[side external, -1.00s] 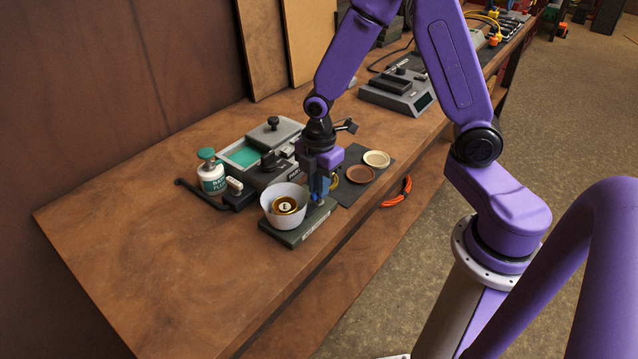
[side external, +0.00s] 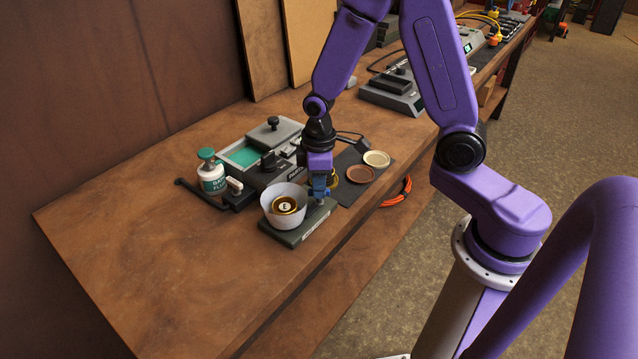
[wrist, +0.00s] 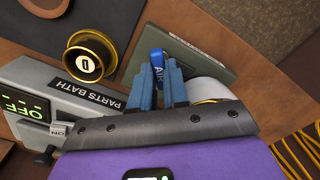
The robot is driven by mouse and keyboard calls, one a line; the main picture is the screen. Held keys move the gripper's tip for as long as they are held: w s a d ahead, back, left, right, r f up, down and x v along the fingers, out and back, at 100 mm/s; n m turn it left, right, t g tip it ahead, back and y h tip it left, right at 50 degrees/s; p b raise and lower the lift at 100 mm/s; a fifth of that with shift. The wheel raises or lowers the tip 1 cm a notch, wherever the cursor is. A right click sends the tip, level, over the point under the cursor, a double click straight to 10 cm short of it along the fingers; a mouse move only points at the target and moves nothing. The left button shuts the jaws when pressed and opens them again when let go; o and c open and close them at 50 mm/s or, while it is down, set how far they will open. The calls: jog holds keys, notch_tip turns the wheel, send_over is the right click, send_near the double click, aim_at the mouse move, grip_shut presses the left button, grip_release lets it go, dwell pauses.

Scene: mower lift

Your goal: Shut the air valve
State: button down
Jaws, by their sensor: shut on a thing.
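The air valve has a blue handle marked AIR (wrist: 157,60), which shows between my fingers in the wrist view. It sits at one end of a dark green base plate (side external: 292,237) on the bench; the plate also shows in the wrist view (wrist: 180,52). My gripper (side external: 321,194) points down at that end of the plate, and in the wrist view its two blue fingers (wrist: 160,72) are shut on the handle. The fingers hide much of the valve in the side view, so I cannot tell its exact angle.
A white cup (side external: 270,210) holding a gold piece marked E stands on the plate close to my gripper. A gold dish marked D (wrist: 92,52) is nearby. The bench's left part is clear.

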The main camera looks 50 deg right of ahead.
jog(key=m, duration=0.4)
jog(key=shift+m, duration=1.8)
jog(key=c, duration=1.1)
grip_release()
notch_tip(320, 180, up, 18)
jog(key=shift+f, duration=0.25)
